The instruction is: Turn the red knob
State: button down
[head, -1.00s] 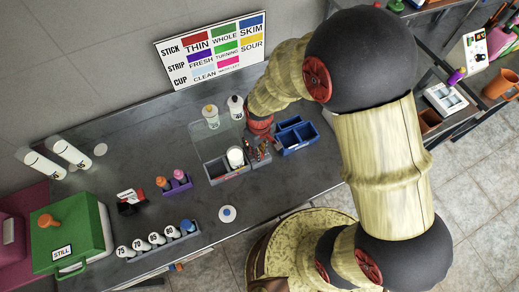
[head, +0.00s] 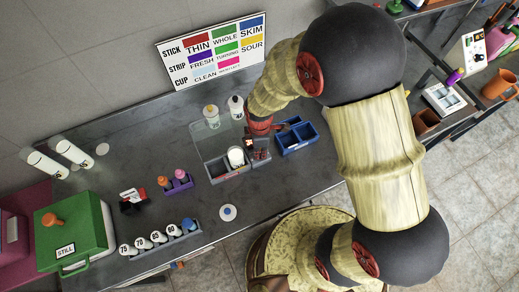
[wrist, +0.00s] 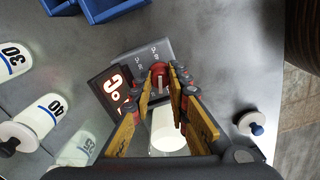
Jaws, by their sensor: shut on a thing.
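The red knob (wrist: 158,69) sits on a small grey box (wrist: 154,52) with printed marks, in the upper middle of the wrist view. A pale line shows on the knob. A dark panel with lit red-white characters (wrist: 115,88) adjoins the box on the left. My gripper (wrist: 161,84) reaches over the box, its two fingers on either side of the knob and closed on it. In the head view my gripper (head: 259,141) is over the box beside the blue bin; the knob cannot be made out there.
A blue divided bin (head: 297,137) is close on the right of my gripper. A white cup (head: 236,157) in a grey tray stands close on the left, with two bottles (head: 235,106) behind. A white lidded item (wrist: 251,124) lies nearer the bench's front edge.

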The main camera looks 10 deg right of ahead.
jog(key=shift+w+n, duration=0.1)
jog(key=shift+n, duration=1.6)
jog(key=c, duration=2)
grip_release()
jog(key=shift+o, duration=0.2)
jog(key=shift+r, duration=0.1)
notch_tip(320, 180, up, 12)
